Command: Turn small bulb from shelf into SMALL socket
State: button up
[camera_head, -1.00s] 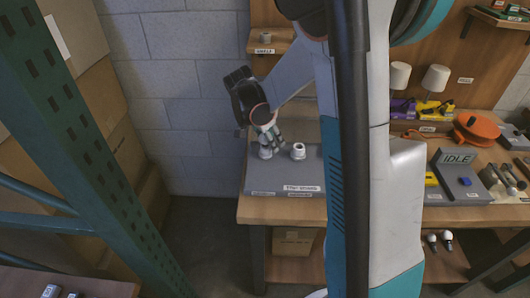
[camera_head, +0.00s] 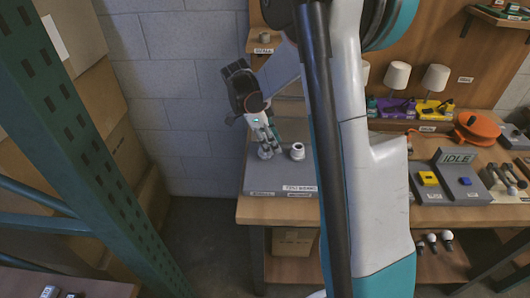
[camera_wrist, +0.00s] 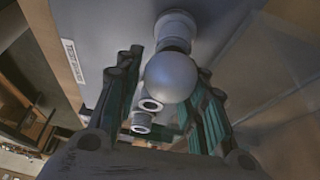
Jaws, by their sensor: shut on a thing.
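My gripper (camera_head: 265,141) points down over the left socket (camera_head: 265,153) on the grey test board (camera_head: 280,178). In the wrist view, my gripper (camera_wrist: 168,65) has its fingers on both sides of a round grey-white bulb (camera_wrist: 170,78). The bulb's globe faces the camera, in line with a white socket (camera_wrist: 175,27) behind it. Its base is hidden, so I cannot tell how deep it sits.
Several bulbs (camera_head: 432,240) stand on the shelf under the bench. A grey box reading IDLE (camera_head: 457,160) with yellow and blue buttons sits at the right. Lamps (camera_head: 436,78) stand behind it. A green rack post (camera_head: 80,130) rises at the left.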

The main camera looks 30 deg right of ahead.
jog(key=m, duration=0.2)
jog(key=shift+s+a+m+g+y, duration=0.2)
jog(key=shift+a+m+g+y, duration=0.1)
jog(key=shift+a+g+y, duration=0.1)
jog(key=o, duration=0.9)
jog(key=shift+o, duration=0.5)
jog(key=shift+s+a, duration=0.1)
jog(key=shift+a, duration=0.05)
